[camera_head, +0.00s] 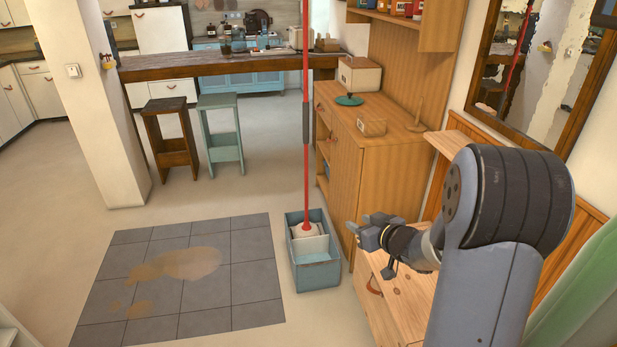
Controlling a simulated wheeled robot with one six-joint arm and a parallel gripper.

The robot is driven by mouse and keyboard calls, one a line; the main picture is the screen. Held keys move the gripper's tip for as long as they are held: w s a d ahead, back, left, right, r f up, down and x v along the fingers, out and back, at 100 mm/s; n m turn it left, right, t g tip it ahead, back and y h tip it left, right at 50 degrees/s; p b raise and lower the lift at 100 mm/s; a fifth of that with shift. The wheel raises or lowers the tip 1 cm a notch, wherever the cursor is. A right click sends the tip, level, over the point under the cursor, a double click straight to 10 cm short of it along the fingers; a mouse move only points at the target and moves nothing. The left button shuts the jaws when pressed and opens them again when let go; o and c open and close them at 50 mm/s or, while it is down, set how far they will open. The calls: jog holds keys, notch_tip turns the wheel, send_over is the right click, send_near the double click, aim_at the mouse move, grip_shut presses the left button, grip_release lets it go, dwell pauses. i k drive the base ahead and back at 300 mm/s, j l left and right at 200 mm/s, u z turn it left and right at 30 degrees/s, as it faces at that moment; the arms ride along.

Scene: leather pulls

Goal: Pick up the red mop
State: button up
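The red mop (307,181) stands upright, with its white head (305,231) in a blue-grey bucket (317,277) on the floor. Its long red pole has a dark grip section partway up and runs out of the top of the picture. My gripper (366,229) is to the right of the pole, near the front of the wooden cabinet, and does not touch the mop. It looks empty, but its fingers are too small and angled to tell whether they are open.
A wooden cabinet (372,168) stands behind the bucket, with a low wooden chest (395,297) under my arm. Grey floor tiles (235,294) with brown stains lie left of the bucket. Two stools (221,134) stand at the counter (225,65). The floor on the left is clear.

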aim_at(307, 229)
jog(key=i+j+z, duration=0.2)
jog(key=i+j, duration=0.25)
jog(key=i, duration=0.4)
jog(key=i+j+z, duration=0.15)
jog(key=i+j, duration=0.45)
jog(key=i, duration=0.25)
jog(key=i+j+z, duration=0.2)
jog(key=i+j, duration=0.5)
jog(key=i, duration=0.05)
